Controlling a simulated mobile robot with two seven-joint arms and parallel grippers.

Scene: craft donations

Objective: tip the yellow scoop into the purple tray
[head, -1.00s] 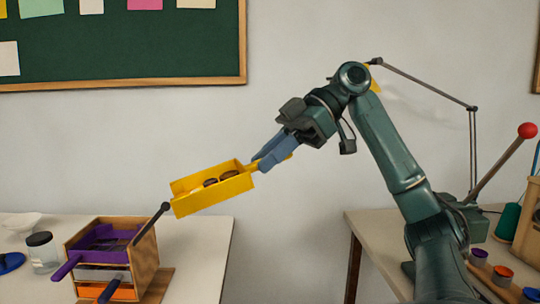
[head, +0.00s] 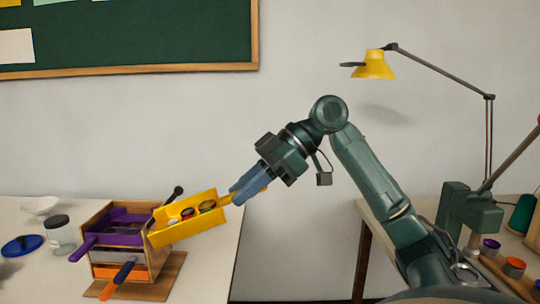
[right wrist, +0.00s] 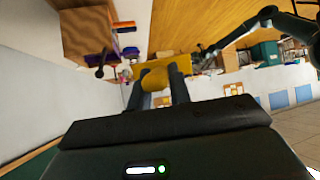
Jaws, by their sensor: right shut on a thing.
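The yellow scoop (head: 190,229) is a box-shaped scoop with several small round items inside, one of them red. My right gripper (head: 248,188) is shut on its handle and holds it in the air, tilted down toward the left. The scoop's left end is close to the right side of the wooden rack; I cannot tell whether they touch. The purple tray (head: 125,216) is the top tray in the rack, with its handle pointing to the front left. In the right wrist view the fingers grip the yellow handle (right wrist: 154,78).
The wooden rack (head: 160,265) also holds a grey tray (head: 104,256) and an orange tray (head: 104,271). A dark rod stands up behind it. A yellow lamp (head: 373,66) stands on the right table.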

